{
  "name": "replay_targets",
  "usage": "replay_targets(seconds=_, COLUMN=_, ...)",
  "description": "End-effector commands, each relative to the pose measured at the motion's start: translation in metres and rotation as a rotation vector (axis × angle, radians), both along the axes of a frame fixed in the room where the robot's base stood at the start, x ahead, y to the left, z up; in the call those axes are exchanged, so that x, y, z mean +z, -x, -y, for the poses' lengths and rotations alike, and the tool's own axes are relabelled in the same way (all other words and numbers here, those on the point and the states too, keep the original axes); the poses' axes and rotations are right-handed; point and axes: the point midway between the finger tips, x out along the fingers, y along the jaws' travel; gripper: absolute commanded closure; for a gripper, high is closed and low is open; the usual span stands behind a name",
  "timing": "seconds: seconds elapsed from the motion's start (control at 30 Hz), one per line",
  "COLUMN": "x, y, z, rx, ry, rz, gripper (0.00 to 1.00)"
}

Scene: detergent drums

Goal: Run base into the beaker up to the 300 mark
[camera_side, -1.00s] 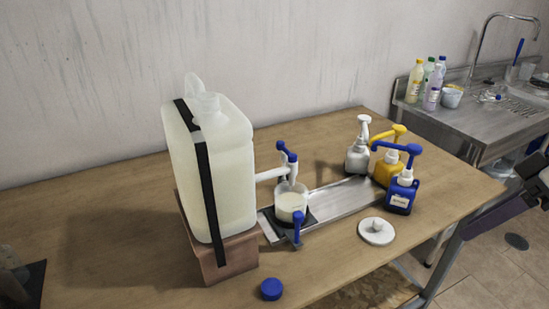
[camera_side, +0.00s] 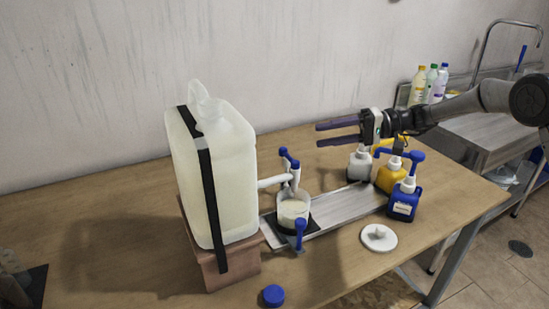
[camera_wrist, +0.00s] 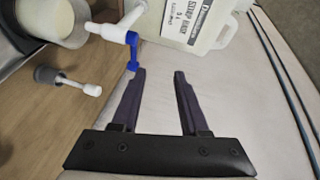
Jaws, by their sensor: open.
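A translucent drum (camera_side: 230,180) of pale liquid stands on a wooden block, with a black strap around it. Its white tap (camera_side: 272,181) with a blue handle (camera_side: 289,157) reaches over the beaker (camera_side: 293,211). The beaker holds some pale liquid; its marks and exact level are too small to read. My gripper (camera_side: 318,135) is open and empty, above and to the right of the tap. In the wrist view, my open fingers (camera_wrist: 160,74) point toward the labelled drum (camera_wrist: 203,22). The blue handle (camera_wrist: 132,50) is just beyond the left finger; the beaker (camera_wrist: 62,22) is partly cut off.
The beaker stands on a dark pad on a metal tray (camera_side: 345,203). A blue lever (camera_side: 299,232) stands before it. White, yellow and blue pump bottles (camera_side: 404,202) stand at right, under my arm. A white lid (camera_side: 379,237) and blue cap (camera_side: 273,295) lie on the table.

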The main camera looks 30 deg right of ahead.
Motion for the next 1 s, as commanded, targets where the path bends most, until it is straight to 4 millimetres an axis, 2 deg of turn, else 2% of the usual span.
replay_targets(seconds=0.03, x=-0.017, y=-0.005, z=0.006, rx=-0.009, ry=-0.007, rz=-0.029, gripper=0.56)
replay_targets(seconds=0.1, x=-0.033, y=-0.008, z=0.012, rx=-0.017, ry=-0.013, rz=-0.059, gripper=0.56)
replay_targets(seconds=0.23, x=-0.044, y=-0.010, z=0.014, rx=-0.025, ry=-0.018, rz=-0.080, gripper=0.56)
replay_targets(seconds=0.33, x=-0.045, y=-0.013, z=0.008, rx=-0.026, ry=-0.017, rz=-0.079, gripper=0.56)
replay_targets(seconds=0.8, x=-0.061, y=-0.045, z=-0.072, rx=-0.023, ry=-0.015, rz=-0.079, gripper=0.56)
replay_targets(seconds=1.0, x=-0.066, y=-0.056, z=-0.097, rx=-0.025, ry=-0.016, rz=-0.079, gripper=0.56)
